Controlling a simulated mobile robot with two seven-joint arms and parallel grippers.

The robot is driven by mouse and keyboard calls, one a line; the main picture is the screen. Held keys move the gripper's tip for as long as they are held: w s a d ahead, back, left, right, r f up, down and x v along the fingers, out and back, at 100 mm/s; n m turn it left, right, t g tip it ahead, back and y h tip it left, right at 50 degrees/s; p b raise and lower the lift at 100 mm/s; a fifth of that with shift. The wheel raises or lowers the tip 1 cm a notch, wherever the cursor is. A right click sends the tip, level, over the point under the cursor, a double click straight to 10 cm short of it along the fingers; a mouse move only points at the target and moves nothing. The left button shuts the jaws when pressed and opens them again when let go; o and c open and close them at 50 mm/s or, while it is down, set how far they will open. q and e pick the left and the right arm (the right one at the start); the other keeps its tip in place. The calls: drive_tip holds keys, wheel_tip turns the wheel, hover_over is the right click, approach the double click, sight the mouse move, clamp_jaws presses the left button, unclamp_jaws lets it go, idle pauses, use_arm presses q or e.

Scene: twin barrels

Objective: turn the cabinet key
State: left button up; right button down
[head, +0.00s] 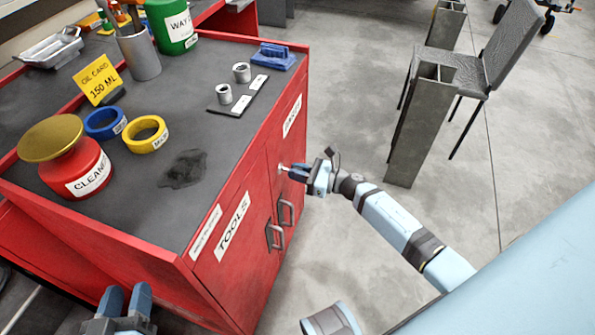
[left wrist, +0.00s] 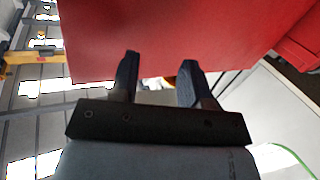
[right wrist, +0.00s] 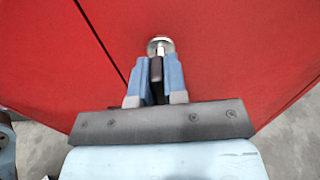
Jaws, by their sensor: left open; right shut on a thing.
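The red cabinet (head: 250,255) has two door handles (head: 281,225) and labels on its side. The key (right wrist: 157,68) sits at a round silver lock (right wrist: 160,46) on the red door face in the right wrist view. My right gripper (right wrist: 155,80) is shut on the key's dark head, with the shaft at the lock. In the head view my right gripper (head: 293,172) is at the cabinet's upper side, above the handles. My left gripper (head: 126,300) is open and empty at the lower left, beside the cabinet; its spread fingers also show in the left wrist view (left wrist: 158,75).
On the cabinet top are a red cleaner tin (head: 88,183), blue tape (head: 104,123), yellow tape (head: 146,134), an oil card (head: 100,80) and a green can (head: 170,25). A chair (head: 485,60) and grey metal posts (head: 418,130) stand on the floor at right.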

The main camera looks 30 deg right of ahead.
drive_tip(key=m+p, duration=0.1)
drive_tip(key=m, duration=0.2)
drive_tip(key=shift+d+m, duration=0.1)
drive_tip(key=shift+m, duration=0.2)
drive_tip(key=m, duration=0.2)
drive_tip(key=shift+m+p, duration=0.35)
drive_tip(key=shift+m, duration=0.05)
drive_tip(key=shift+m+p, duration=0.3)
drive_tip(key=shift+m, duration=0.6)
drive_tip(key=m+p, duration=0.1)
drive_tip(key=m, duration=0.1)
drive_tip(key=shift+w+m, duration=0.1)
drive_tip(key=shift+m, duration=0.3)
drive_tip(key=shift+d+m+p, duration=0.1)
drive_tip(key=shift+m+p, duration=0.25)
drive_tip(key=shift+m, duration=0.55)
drive_tip(key=m+p, duration=0.1)
drive_tip(key=m, duration=0.3)
drive_tip(key=shift+f+m+p, duration=0.15)
drive_tip(key=shift+m+p, duration=0.15)
drive_tip(key=shift+p, duration=0.05)
use_arm(q)
drive_tip(key=s+a+f+g+y, duration=0.2)
drive_tip(key=a+f+g, duration=0.1)
drive_tip(key=f, duration=0.3)
drive_tip(key=shift+s+a+g+y, duration=0.25)
drive_tip(key=shift+g+y, duration=0.05)
drive_tip(key=shift+y, duration=0.1)
use_arm(e)
drive_tip(key=shift+m, duration=0.3)
